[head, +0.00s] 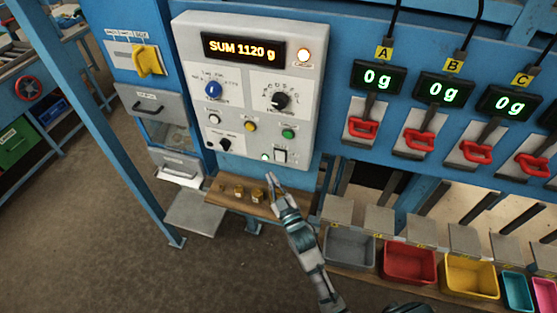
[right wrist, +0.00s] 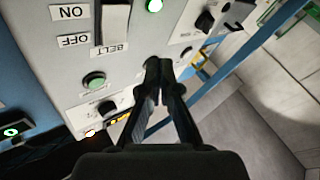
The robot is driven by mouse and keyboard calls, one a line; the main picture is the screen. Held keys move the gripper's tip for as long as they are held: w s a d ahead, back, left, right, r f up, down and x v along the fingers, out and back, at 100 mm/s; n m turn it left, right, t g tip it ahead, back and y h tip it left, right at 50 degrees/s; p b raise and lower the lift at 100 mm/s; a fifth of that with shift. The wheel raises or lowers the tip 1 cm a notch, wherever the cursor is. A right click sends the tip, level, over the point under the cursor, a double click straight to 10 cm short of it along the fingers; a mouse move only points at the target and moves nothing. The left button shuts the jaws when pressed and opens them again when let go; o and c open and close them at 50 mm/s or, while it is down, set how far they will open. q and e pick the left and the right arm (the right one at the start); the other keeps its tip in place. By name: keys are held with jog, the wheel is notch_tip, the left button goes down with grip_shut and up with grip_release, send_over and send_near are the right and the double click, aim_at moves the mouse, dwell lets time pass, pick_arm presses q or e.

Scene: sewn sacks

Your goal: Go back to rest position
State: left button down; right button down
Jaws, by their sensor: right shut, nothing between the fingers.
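My right gripper (head: 272,182) is shut and empty, in front of the lower edge of a grey control panel (head: 190,95). In the right wrist view its two dark fingers (right wrist: 159,75) are together, with the panel face (right wrist: 60,60) behind them. A white rocker switch (head: 280,156) and a lit green lamp (head: 265,157) are close above the fingertips in the head view. I cannot tell whether the fingers touch the panel. My left gripper is not in view.
The panel display (head: 243,49) reads SUM 1120 g. A wooden shelf (head: 229,198) with small brass-coloured pieces is below it. Red-handled levers (head: 364,130) and coloured bins (head: 409,264) are at the right. A blue post (head: 115,150) stands left, with open floor (head: 90,240) beyond.

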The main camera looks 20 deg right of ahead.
dwell(0.3)
